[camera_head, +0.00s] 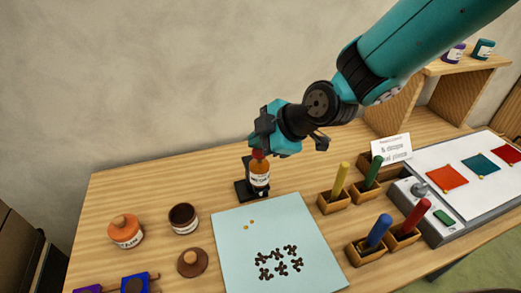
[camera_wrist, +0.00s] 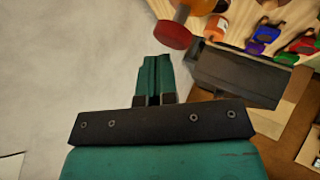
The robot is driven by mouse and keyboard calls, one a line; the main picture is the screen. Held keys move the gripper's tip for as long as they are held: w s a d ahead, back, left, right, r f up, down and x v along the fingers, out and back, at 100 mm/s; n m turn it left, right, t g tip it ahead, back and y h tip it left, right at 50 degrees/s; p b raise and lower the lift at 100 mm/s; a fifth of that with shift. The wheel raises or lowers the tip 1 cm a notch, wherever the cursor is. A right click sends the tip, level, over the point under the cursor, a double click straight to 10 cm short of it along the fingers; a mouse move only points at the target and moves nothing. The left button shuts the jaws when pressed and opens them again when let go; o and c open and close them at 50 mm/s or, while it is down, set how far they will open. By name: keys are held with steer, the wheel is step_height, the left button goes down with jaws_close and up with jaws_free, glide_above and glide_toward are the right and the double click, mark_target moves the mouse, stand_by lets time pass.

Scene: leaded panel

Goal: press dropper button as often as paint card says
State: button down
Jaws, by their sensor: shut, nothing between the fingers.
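The dropper bottle (camera_head: 260,174) is amber with a white label and stands upright in a black stand (camera_head: 243,191). Its red button (camera_head: 258,154) is on top; in the wrist view the red button (camera_wrist: 172,35) lies just beyond my fingertips. My gripper (camera_head: 262,146) is shut and empty, pointing down right above the button. In the wrist view its fingers (camera_wrist: 156,62) are together; I cannot tell whether they touch the button. The paint card (camera_head: 390,149) stands upright at the back right; its text mentions drops, but the number is too small to read surely.
A pale blue sheet (camera_head: 232,260) in front holds a few orange drops (camera_head: 249,224) and many dark bits. An orange jar (camera_head: 125,231), a dark open jar (camera_head: 184,218) and a brown lid (camera_head: 192,262) stand left. Marker holders (camera_head: 334,203) and a panel (camera_head: 480,205) with coloured squares are right.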

mark_target(260, 153)
steer(key=shift+f+b, duration=1)
steer(key=shift+f, duration=0.05)
stand_by(0.7)
steer(key=shift+r, duration=0.1)
steer(key=shift+r+p, duration=0.85)
steer(key=shift+r, duration=0.5)
steer(key=shift+r+p, duration=1.55)
steer(key=shift+r, duration=1)
stand_by(0.3)
